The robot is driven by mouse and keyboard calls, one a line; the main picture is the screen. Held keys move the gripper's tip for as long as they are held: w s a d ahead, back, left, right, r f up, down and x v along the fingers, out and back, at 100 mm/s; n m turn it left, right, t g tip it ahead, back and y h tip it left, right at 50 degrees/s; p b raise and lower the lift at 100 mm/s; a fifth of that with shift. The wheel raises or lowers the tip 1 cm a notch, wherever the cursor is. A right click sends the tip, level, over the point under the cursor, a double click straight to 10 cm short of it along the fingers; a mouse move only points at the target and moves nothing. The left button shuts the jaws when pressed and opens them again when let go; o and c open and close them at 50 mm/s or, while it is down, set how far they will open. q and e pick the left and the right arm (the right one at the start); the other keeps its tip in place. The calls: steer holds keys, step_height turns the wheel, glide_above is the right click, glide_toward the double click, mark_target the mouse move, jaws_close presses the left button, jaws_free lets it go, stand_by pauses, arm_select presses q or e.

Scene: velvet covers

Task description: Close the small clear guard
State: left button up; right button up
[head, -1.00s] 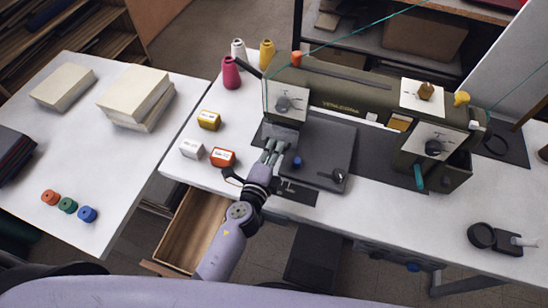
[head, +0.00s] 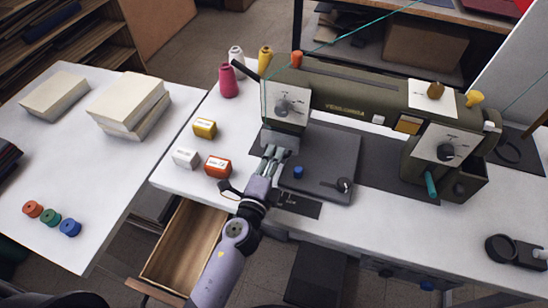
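The olive sewing machine (head: 345,97) stands on the white table, with its needle head (head: 286,108) at the left end. My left gripper (head: 271,158) is at the lower front of that head, over the left edge of the dark bed plate (head: 325,150). Its fingers point away from me at the needle area. The small clear guard cannot be made out; the fingers and the head cover that spot. I cannot tell whether the fingers are open, shut or touching anything. My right gripper is not in view.
Yellow (head: 204,128), white (head: 186,158) and orange (head: 217,167) small boxes stand left of the gripper. Thread cones (head: 228,82) stand behind them. An open wooden drawer (head: 185,245) is below the table's front edge. A blue knob (head: 298,172) is on the bed plate.

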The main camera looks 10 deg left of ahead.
arm_select(q)
steer(key=shift+o, duration=1)
steer(key=shift+w+r, duration=0.1)
steer(key=shift+r, duration=0.75)
step_height(320, 180, up, 8)
steer(key=shift+r, duration=0.25)
